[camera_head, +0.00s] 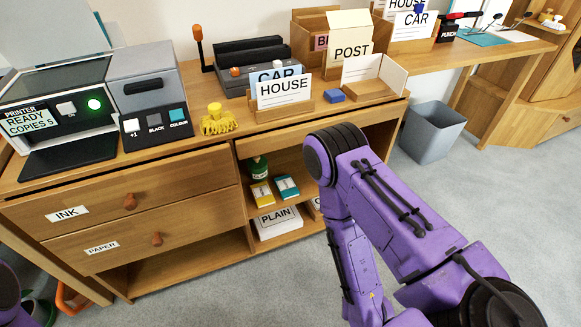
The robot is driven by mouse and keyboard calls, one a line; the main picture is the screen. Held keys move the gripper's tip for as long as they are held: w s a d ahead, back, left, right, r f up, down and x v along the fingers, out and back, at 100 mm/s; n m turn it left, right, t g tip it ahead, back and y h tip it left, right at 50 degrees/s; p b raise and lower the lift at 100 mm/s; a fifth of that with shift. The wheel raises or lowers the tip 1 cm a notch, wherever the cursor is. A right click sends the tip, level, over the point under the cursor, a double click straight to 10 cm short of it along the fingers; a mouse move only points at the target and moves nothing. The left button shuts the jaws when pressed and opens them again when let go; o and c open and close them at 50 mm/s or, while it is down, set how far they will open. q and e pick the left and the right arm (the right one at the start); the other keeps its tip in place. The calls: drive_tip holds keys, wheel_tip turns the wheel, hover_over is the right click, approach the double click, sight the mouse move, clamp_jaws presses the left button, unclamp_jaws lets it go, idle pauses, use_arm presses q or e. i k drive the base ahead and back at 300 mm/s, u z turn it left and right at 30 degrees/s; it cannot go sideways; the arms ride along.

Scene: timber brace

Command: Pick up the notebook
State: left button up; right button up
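I cannot pick out a notebook for certain. Two small flat items, one yellow (262,194) and one teal (287,187), stand side by side on the open shelf under the desk top; they may be booklets or boxes. A flat teal item (481,38) lies on the right-hand table beside white sheets; I cannot tell what it is. My purple right arm crosses the lower right, bent at the elbow, and its gripper is out of the picture. Only a bit of purple shows at the lower left edge, and no left gripper is seen.
The wooden desk holds a printer (55,115), a grey machine (150,85), a yellow brush (217,121), HOUSE card (285,91) and POST box (348,45). INK (67,214) and PAPER (102,248) drawers are shut. A PLAIN pack (277,219) lies low. A grey bin (433,133) stands right.

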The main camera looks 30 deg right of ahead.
sight(287, 188)
drive_tip(key=z, duration=0.3)
drive_tip(key=k, duration=1.3)
drive_tip(key=i, duration=0.6)
drive_tip(key=z, duration=0.65)
drive_tip(key=i, duration=0.9)
drive_tip(key=u, duration=0.9)
drive_tip(key=i, duration=0.4)
drive_tip(key=u, duration=0.25)
